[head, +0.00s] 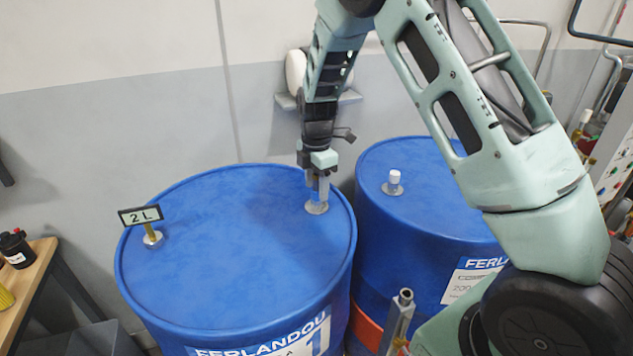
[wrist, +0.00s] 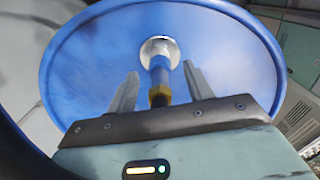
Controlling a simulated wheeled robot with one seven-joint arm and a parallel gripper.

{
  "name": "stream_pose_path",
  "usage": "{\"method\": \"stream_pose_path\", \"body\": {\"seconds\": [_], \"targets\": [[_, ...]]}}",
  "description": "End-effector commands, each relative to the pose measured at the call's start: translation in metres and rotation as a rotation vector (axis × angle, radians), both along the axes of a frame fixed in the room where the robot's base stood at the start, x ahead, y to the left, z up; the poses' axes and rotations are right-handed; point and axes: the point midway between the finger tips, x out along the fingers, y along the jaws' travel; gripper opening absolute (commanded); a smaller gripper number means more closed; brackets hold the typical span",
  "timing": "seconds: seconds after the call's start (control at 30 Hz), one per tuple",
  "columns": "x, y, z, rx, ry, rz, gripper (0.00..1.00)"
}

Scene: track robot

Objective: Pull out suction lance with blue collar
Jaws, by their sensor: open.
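The suction lance with the blue collar (wrist: 160,76) stands in a round silver fitting (head: 317,208) near the right rim of the left blue drum (head: 230,245). In the wrist view its blue part rises from the fitting, with a yellow and dark end (wrist: 159,96) nearest my gripper. My gripper (head: 318,182) is above the fitting, pointing down. In the wrist view its two fingers (wrist: 162,84) are apart, one on each side of the lance, with visible gaps. In the head view the fingers and palm hide most of the lance.
A sign reading "2 L" (head: 140,215) stands on a brass stem at the drum's left. A second blue drum (head: 425,205) with a white-capped fitting (head: 393,182) is close on the right. A wooden bench (head: 28,285) is at far left. The wall is close behind.

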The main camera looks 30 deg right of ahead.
Motion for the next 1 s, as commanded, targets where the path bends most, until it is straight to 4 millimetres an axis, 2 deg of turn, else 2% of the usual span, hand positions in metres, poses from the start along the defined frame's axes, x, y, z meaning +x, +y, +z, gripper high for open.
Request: {"method": "stream_pose_path", "body": {"seconds": [0.37,0.5,0.53,0.57,1.0], "targets": [[-0.0002,-0.0001,-0.0055,0.000,0.000,-0.001,0.51],[-0.0002,0.0000,-0.0053,0.000,0.000,0.000,0.12],[-0.0002,0.0000,-0.0053,0.000,0.000,0.000,0.04],[-0.0002,-0.0001,-0.0053,0.000,0.000,0.000,0.00],[-0.0001,0.0001,-0.0012,0.000,0.000,0.000,0.00]]}}
